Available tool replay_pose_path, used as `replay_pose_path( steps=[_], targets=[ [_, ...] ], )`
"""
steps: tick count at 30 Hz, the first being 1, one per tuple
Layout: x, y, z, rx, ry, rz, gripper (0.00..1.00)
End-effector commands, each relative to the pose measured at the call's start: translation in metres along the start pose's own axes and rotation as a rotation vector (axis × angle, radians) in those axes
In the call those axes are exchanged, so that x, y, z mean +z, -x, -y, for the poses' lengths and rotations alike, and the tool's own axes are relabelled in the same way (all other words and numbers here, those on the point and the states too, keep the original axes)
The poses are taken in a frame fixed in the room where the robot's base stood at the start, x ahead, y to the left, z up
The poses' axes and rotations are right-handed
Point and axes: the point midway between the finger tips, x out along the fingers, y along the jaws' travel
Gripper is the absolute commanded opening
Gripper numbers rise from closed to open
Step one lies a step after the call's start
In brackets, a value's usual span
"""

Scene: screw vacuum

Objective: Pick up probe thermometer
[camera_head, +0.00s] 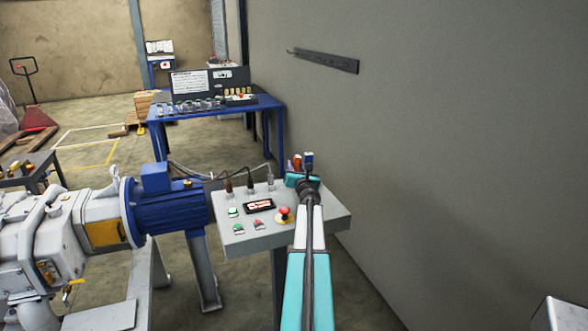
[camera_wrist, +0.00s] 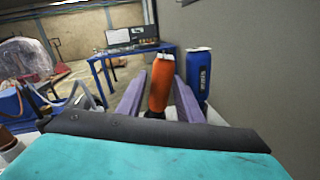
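An orange, upright device with a dark lower end (camera_wrist: 161,85) stands between the two purple fingers of my gripper (camera_wrist: 160,88) in the wrist view. The fingers are spread on either side of it, and it is not clear that they touch it. A blue cylinder with white lettering and a pale top (camera_wrist: 199,72) stands just right of the fingers. No label shows which one is the probe thermometer. In the head view the orange device (camera_head: 297,162) and the blue cylinder (camera_head: 309,159) are small, just beyond my gripper (camera_head: 302,179). Their lower parts are hidden.
A grey control panel (camera_head: 245,235) with buttons and a red knob lies under my arm. A blue motor (camera_head: 170,205) and white pump (camera_head: 50,245) stand left. A grey wall (camera_head: 450,120) is close on the right. A blue table (camera_head: 215,107) stands behind.

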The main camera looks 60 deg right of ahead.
Motion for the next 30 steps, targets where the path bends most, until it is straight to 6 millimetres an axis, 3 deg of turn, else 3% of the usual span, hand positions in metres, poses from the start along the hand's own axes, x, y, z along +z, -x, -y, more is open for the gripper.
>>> replay_pose_path(
  steps=[6, 23, 30],
  targets=[
    [0.0000, -0.0111, 0.0005, -0.001, 0.000, 0.000, 0.33],
    [0.0002, -0.0108, 0.0015, -0.002, 0.000, 0.000, 0.33],
    [0.0005, -0.0108, 0.0016, -0.002, 0.000, 0.001, 0.00]
  ],
)
